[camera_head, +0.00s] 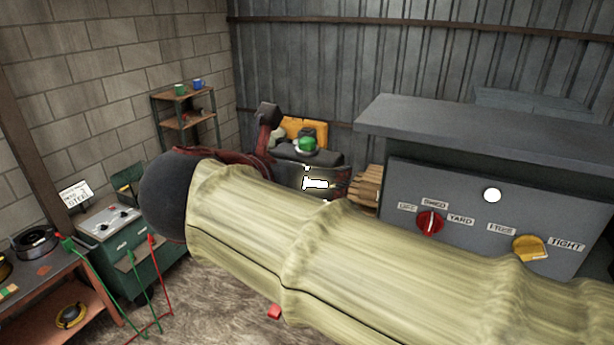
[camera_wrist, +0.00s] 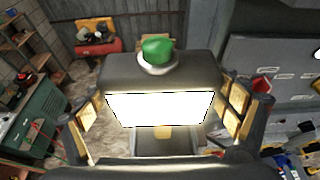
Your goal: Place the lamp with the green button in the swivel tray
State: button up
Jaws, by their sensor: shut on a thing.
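The lamp (camera_wrist: 150,68) is a dark box with a green button (camera_wrist: 157,48) on top in a pale ring and a bright lit panel (camera_wrist: 160,108). My gripper (camera_wrist: 162,112) is shut on it, with padded fingers at its left and right sides. In the head view the green button (camera_head: 307,144) and the lamp's dark top (camera_head: 318,157) show beyond my arm, which hides much of the gripper. A red tray-like thing (camera_wrist: 112,45) with a yellow back holds dark items in the wrist view. I cannot tell whether it is the swivel tray.
A grey panel (camera_head: 465,260) with a red knob (camera_head: 430,222) and a yellow knob (camera_head: 530,248) stands at right. A shelf (camera_head: 184,96) with cups stands by the wall. A green cabinet (camera_head: 122,243) and a bench (camera_head: 50,270) are at left.

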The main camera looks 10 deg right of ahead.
jog(key=shift+w+d+r, duration=0.1)
jog(key=shift+w+d, duration=0.25)
jog(key=shift+w, duration=0.2)
jog(key=shift+f+p, duration=0.65)
jog(key=shift+f, duration=1.25)
jog(key=o, duration=1.8)
jog(key=shift+f, duration=0.1)
jog(key=shift+o, duration=0.2)
jog(key=shift+r, duration=0.2)
jog(key=b+v, duration=0.2)
jog(key=v, duration=1)
jog(key=shift+f, duration=0.1)
